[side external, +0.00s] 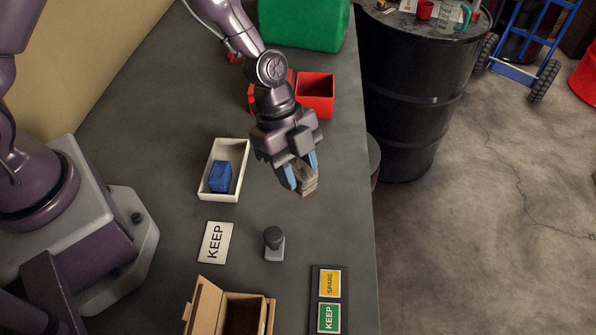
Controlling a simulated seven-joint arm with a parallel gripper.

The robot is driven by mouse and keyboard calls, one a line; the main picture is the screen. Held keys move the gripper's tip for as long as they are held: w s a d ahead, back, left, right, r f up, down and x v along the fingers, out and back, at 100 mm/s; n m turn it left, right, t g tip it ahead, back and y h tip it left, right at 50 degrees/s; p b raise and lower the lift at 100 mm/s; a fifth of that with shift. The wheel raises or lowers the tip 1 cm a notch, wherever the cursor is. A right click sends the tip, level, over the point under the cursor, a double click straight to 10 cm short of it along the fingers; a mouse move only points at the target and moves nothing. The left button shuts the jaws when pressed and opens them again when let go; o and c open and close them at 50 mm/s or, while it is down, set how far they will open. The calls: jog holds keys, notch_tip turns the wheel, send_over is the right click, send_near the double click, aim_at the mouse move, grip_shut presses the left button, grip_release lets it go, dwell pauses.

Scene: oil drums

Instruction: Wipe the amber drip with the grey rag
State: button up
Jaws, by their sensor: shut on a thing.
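My gripper (303,181) is near the right side of the grey bench (165,171). Its blue-tipped fingers are shut on a small grey-brown bundle, the rag (308,184). The rag seems to be held a little above the bench, but I cannot tell whether it touches. I cannot make out the amber drip in this view; the bench under and behind my gripper is partly hidden.
A white tray (204,188) with a blue block (221,177) stands left of my gripper. A KEEP card (215,242), a dark knob (273,243), a cardboard box (204,303) and a label board (317,299) lie nearer. Red bins (316,94) stand behind. The bench's right edge is close.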

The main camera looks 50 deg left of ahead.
jog(key=shift+f, duration=0.1)
jog(key=shift+s+d+f, duration=0.15)
jog(key=shift+d+f, duration=0.35)
jog(key=shift+f, duration=0.6)
notch_tip(320, 180, down, 4)
jog(key=shift+r, duration=0.2)
jog(key=w+a, duration=0.8)
jog(key=shift+s+d+r, duration=0.3)
jog(key=shift+s+d, duration=0.4)
jog(key=shift+s+d+r, duration=0.35)
jog(key=shift+s+d, duration=0.3)
jog(key=shift+s+d+r, duration=0.3)
jog(key=shift+s+d, duration=0.4)
